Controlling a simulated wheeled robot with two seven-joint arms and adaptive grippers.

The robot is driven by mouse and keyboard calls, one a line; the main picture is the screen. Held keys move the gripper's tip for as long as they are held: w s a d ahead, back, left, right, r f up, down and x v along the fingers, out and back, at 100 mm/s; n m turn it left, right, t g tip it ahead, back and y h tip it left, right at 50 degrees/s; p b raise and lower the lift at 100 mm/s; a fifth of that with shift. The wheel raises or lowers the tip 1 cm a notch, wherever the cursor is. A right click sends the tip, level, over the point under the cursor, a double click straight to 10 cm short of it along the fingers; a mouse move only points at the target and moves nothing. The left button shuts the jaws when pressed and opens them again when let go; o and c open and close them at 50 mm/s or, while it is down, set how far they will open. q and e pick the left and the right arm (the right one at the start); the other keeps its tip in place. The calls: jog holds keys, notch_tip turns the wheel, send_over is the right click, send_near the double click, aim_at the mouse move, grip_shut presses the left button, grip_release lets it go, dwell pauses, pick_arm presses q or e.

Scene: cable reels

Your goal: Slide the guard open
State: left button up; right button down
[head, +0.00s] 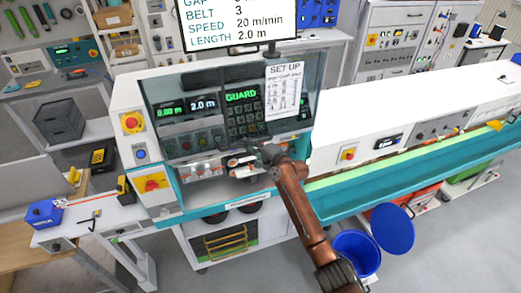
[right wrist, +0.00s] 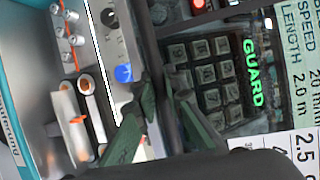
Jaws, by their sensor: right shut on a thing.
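The guard looks like a clear, tinted panel (head: 185,92) over the front of the machine's control bay, with the lit GUARD display and keypad showing behind it. Its dark edge bar (right wrist: 150,45) runs between the green fingers of my right gripper (right wrist: 165,98) in the right wrist view. My right gripper (head: 268,153) is shut on this bar, and my arm reaches up to it from the lower right. In the head view, the fingers and the gripped part are small and partly hidden by my own wrist. My left gripper is not in view.
Rollers (right wrist: 72,125) and a blue knob (right wrist: 123,73) lie close beside the gripper. A paper SETUP sheet (head: 285,90) hangs right of the keypad. A long white housing (head: 410,120) extends right. A blue bin (head: 355,253) stands on the floor near my arm.

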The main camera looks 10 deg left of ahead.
jog(key=shift+s+a+r, duration=0.1)
jog(key=shift+a+r, duration=0.05)
jog(key=shift+r, duration=0.1)
jog(key=c, duration=2)
grip_release()
jog(key=shift+o, duration=0.2)
jog(key=shift+f, duration=0.1)
jog(key=v, duration=1.2)
